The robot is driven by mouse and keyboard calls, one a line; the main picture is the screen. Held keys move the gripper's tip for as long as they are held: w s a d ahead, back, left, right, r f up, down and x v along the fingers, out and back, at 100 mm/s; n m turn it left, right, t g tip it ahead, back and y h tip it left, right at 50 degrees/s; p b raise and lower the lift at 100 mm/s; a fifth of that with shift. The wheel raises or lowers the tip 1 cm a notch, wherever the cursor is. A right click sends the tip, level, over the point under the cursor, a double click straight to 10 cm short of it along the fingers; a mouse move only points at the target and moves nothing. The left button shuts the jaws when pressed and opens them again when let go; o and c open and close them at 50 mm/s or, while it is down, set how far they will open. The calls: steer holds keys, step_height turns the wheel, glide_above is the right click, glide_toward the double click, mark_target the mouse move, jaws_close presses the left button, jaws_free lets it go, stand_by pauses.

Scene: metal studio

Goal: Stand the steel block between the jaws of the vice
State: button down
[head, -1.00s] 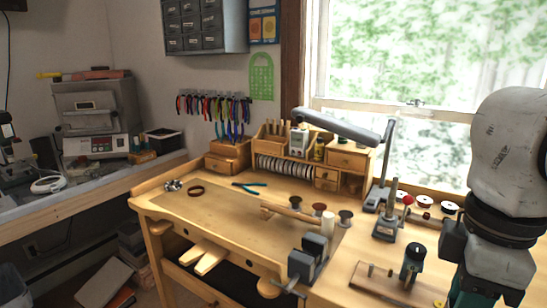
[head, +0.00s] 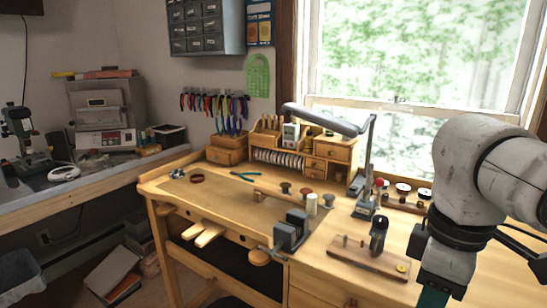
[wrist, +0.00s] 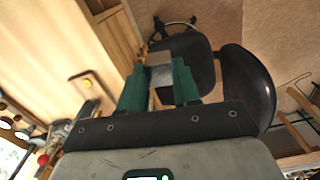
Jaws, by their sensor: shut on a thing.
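The vice (head: 291,231), with dark grey jaws, stands at the front edge of the wooden workbench, left of my arm in the head view. A gap shows between its jaws. My gripper (wrist: 160,84) has green fingers shut on the steel block (wrist: 160,75), a small pale grey piece in the wrist view. In the head view my gripper's green part (head: 440,288) hangs low at the right, near the bottom edge. The block and fingertips cannot be seen there.
A wooden base with a dark upright tool (head: 378,237) stands between the vice and my arm. A pale cylinder (head: 312,204) is just behind the vice. A lamp (head: 322,119) arches over the back. Dark rounded seats (wrist: 249,80) show below my gripper in the wrist view.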

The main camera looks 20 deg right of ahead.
steer(key=w+a+f+m+p, duration=0.1)
steer(key=w+f+m, duration=0.1)
steer(key=w+f, duration=0.45)
steer(key=w+a+f+m, duration=0.2)
steer(key=w+f, duration=0.1)
steer(key=f, duration=0.7)
steer(key=s+a+f+m, duration=0.1)
steer(key=a+f, duration=0.3)
steer(key=f, duration=0.6)
steer(key=s+a+f+m, duration=0.1)
steer(key=a+f, duration=0.3)
steer(key=f, duration=0.6)
steer(key=w+a+r, duration=0.2)
steer(key=w+a, duration=0.1)
steer(key=w, duration=0.1)
steer(key=s, duration=0.1)
steer(key=s+d+f, duration=0.2)
steer(key=shift+s+d+f+p, duration=0.25)
steer(key=shift+s+p, duration=0.15)
